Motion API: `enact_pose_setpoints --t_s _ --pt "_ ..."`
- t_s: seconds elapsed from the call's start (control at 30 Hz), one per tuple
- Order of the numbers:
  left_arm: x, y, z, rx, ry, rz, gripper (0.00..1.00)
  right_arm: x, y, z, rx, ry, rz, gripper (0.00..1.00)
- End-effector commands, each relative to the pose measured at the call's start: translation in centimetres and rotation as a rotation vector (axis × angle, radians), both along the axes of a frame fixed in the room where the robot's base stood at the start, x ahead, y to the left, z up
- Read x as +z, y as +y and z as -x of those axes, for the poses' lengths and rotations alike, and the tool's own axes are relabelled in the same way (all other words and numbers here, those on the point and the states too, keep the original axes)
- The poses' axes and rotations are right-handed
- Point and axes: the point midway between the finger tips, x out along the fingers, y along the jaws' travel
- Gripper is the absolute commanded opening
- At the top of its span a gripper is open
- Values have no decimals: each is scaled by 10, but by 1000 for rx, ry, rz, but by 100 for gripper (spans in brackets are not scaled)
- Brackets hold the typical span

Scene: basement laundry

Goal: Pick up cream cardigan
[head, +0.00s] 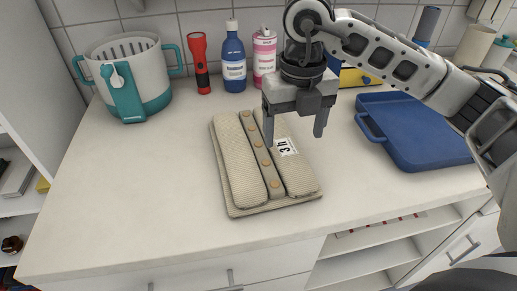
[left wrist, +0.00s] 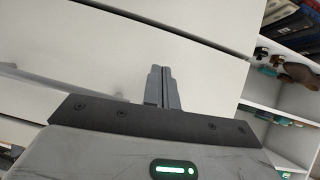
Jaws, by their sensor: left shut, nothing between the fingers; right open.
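The cream cardigan (head: 239,163) lies folded on the white counter, with a grey-brown button band, tan buttons and a white tag near its upper right. My right gripper (head: 294,139) is open above the cardigan's upper right part, its fingers pointing down. One finger is over the cardigan near the tag and the other is beyond its right edge. I cannot tell whether the fingertips touch it. My left gripper (left wrist: 160,72) shows in the left wrist view, shut and empty, in front of white drawer fronts.
A blue tray (head: 412,160) lies to the right. The counter (head: 140,190) left of the cardigan is clear.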

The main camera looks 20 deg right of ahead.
Motion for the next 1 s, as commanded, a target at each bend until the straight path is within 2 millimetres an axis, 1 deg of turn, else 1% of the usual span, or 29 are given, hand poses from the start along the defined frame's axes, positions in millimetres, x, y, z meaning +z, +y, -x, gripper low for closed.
enact_pose_setpoints --t_s 0.17,0.3,0.4,0.6,0.63,0.67,0.7,0.77,0.8,0.83,0.87,1.0 --pt "2 1 1 0 6 -7 0 -25 7 7 1 6 1 76" --pt "-4 2 3 0 18 -12 0 -43 7 6 -1 3 0 76" --pt "-5 2 4 0 19 -13 0 -48 8 6 0 3 -1 76" --pt "-4 2 3 0 18 -15 0 -49 8 6 0 2 0 76" --pt "-4 2 3 0 18 -15 0 -49 8 6 0 2 0 71" --pt "-4 2 3 -1 17 -15 0 -49 8 6 0 2 0 62" --pt "-4 2 3 -1 17 -15 0 -49 8 6 0 2 0 51" --pt "-3 2 3 -2 16 -15 0 -48 8 6 0 2 0 35" --pt "-3 2 3 -2 15 -15 0 -48 8 6 0 2 0 24" --pt "-3 2 3 -2 15 -16 0 -48 8 6 0 2 0 15" --pt "-3 2 3 -2 15 -16 0 -48 8 5 0 0 -2 13" --pt "-2 2 2 -3 13 -16 0 -48 8 5 0 -1 -2 13"
